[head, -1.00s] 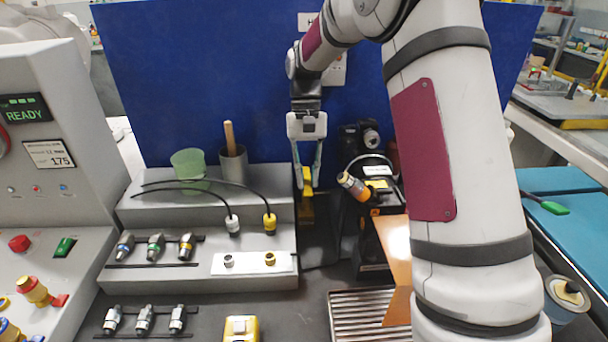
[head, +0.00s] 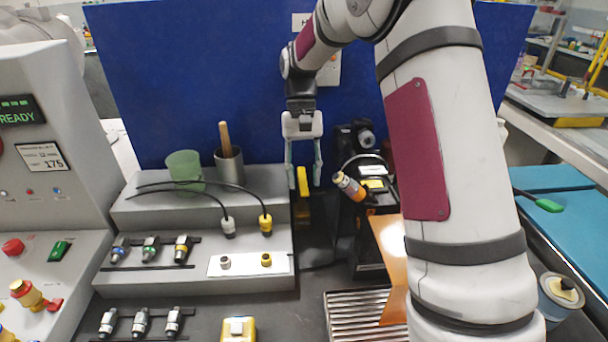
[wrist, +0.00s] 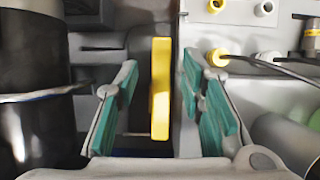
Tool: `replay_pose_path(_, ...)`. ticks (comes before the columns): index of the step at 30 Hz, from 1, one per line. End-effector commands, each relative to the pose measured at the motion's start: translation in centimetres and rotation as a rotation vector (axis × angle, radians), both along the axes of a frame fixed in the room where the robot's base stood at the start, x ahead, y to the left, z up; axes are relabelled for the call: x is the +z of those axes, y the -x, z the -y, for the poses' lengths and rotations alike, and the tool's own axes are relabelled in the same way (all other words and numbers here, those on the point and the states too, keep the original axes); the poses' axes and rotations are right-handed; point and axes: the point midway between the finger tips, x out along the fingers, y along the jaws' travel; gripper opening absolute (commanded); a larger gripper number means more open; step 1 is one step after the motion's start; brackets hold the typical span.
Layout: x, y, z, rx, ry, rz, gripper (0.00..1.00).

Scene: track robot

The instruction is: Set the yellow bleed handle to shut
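The yellow bleed handle (head: 302,178) is a flat upright bar at the back of the bench, in front of the blue panel. In the wrist view the handle (wrist: 160,88) stands upright between the teal-padded fingers. My gripper (head: 304,183) points down at it, with one finger on each side. In the wrist view my gripper (wrist: 158,105) is open, with clear gaps between the handle and both fingers. I cannot tell how deep the handle sits between the fingertips. Its lower mount is dark and partly hidden.
A grey stepped rack (head: 150,212) with fittings and black hoses stands left of the handle. A black machine (head: 366,235) with an orange-tipped cylinder (head: 349,186) stands close on the right.

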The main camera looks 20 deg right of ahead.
Motion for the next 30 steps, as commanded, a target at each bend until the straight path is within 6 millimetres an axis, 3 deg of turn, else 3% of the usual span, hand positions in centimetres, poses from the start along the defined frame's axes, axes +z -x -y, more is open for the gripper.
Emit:
replay_pose_path(15, 6.2, -2.5, 0.8, -0.001, 0.001, 0.002, 0.36)
replay_pose_path(30, 6.7, -2.7, 0.9, 0.0, 0.0, 0.001, 0.36)
